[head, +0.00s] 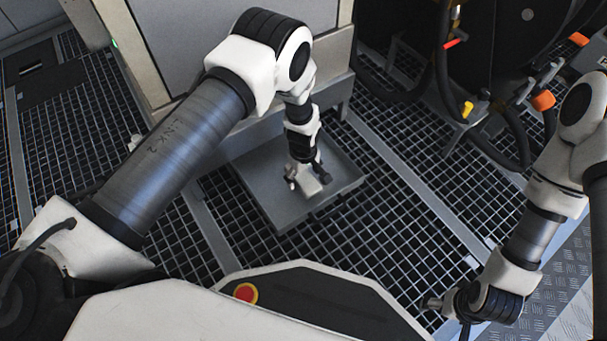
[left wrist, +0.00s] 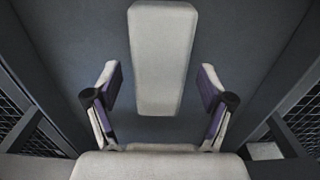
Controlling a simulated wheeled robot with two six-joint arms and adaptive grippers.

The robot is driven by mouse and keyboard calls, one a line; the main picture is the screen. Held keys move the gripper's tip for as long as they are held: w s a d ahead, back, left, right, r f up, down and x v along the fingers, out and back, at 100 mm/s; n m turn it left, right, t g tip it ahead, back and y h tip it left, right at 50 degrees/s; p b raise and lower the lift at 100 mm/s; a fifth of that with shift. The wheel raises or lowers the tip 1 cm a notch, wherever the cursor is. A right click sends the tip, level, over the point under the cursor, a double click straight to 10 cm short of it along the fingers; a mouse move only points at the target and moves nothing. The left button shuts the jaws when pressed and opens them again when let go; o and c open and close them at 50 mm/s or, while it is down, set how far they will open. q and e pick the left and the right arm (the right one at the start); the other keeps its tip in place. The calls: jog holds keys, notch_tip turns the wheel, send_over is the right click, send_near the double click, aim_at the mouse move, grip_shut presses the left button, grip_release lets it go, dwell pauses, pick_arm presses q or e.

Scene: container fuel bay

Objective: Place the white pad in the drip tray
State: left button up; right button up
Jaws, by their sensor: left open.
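The grey drip tray (head: 270,204) sits on the grated floor in the head view. My left gripper (head: 306,182) reaches down over it. In the left wrist view the white pad (left wrist: 164,60) shows against the tray's grey floor (left wrist: 230,45), its narrower end between the fingers of my left gripper (left wrist: 158,102). Both fingers stand apart from the pad, open. I cannot tell whether the pad lies flat or is tilted. In the head view the wrist and fingers hide most of it. My right gripper (head: 436,303) is low at the right, its jaws unclear.
A large grey cabinet (head: 180,45) stands behind the tray. Black hoses (head: 435,70) with orange and yellow fittings are at the back right. A small pale patch (left wrist: 264,151) shows beyond the tray wall. Grating (head: 385,235) right of the tray is clear.

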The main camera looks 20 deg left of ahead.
aim_at(304, 177)
pick_arm(q)
notch_tip(304, 177, up, 12)
jog(key=f+p, duration=0.1)
jog(key=p, duration=0.5)
jog(key=s+a+f+m, duration=0.1)
jog(key=s+a+m, duration=0.1)
jog(key=s+a, duration=0.35)
jog(key=s+a+f+m, duration=0.2)
jog(key=s+m, duration=0.1)
jog(key=s, duration=0.6)
jog(key=s+a+r+m, duration=0.1)
jog(key=s+r+m, duration=0.1)
jog(key=s, duration=0.4)
jog(key=s+a+r+m, duration=0.1)
jog(key=s+r+m, duration=0.1)
jog(key=s, duration=0.5)
jog(key=shift+r+m, duration=0.25)
jog(key=shift+m, duration=0.25)
